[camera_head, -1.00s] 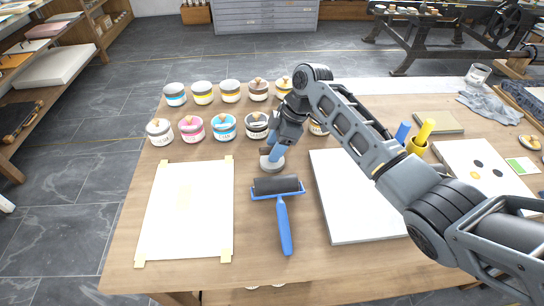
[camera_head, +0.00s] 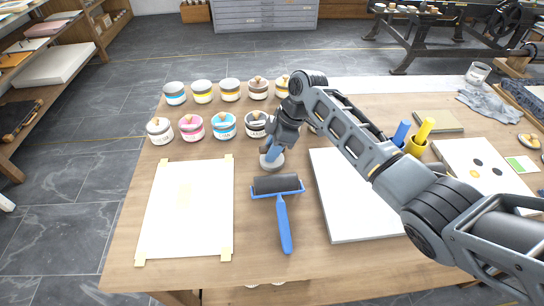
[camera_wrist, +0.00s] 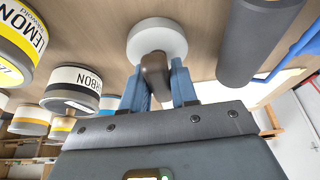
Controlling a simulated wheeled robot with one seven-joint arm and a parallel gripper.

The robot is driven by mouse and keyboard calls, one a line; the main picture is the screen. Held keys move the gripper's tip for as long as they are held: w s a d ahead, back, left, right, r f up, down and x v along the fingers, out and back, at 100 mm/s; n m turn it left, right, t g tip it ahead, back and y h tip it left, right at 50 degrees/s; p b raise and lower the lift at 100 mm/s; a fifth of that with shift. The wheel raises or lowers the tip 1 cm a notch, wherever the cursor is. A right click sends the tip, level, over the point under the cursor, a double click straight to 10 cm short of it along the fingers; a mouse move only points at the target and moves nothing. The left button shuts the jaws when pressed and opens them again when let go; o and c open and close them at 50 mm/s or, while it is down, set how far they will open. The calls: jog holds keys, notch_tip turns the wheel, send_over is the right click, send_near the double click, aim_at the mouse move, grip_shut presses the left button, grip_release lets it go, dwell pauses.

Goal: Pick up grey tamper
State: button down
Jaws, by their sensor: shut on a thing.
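The grey tamper (camera_head: 272,163) has a round grey base and stands on the wooden table just behind the blue-handled roller. In the wrist view the tamper's pale disc base (camera_wrist: 157,36) and its brown handle (camera_wrist: 155,78) show. My gripper (camera_head: 274,150) reaches down onto the tamper from above. In the wrist view its two blue fingers (camera_wrist: 160,85) stand on either side of the handle and are shut on it. The base appears to be still on or very near the table. The handle is mostly hidden by my gripper in the head view.
A roller (camera_head: 279,186) lies close in front of the tamper. Several ink jars (camera_head: 223,126) stand in rows behind and to the left. A taped white sheet (camera_head: 188,210) lies left, a white slab (camera_head: 355,200) right.

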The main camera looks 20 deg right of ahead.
aim_at(267, 147)
jog(key=shift+r, duration=0.15)
notch_tip(267, 147, up, 4)
jog(key=shift+r+b, duration=0.1)
jog(key=shift+b, duration=0.2)
jog(key=s+d+r, duration=0.6)
jog(key=d, duration=0.3)
jog(key=shift+s+d+r+b, duration=0.2)
jog(key=shift+s+r+b, duration=0.1)
jog(key=shift+s+b, duration=0.1)
jog(key=c, duration=1.5)
grip_release()
grip_shut()
jog(key=shift+d, duration=0.15)
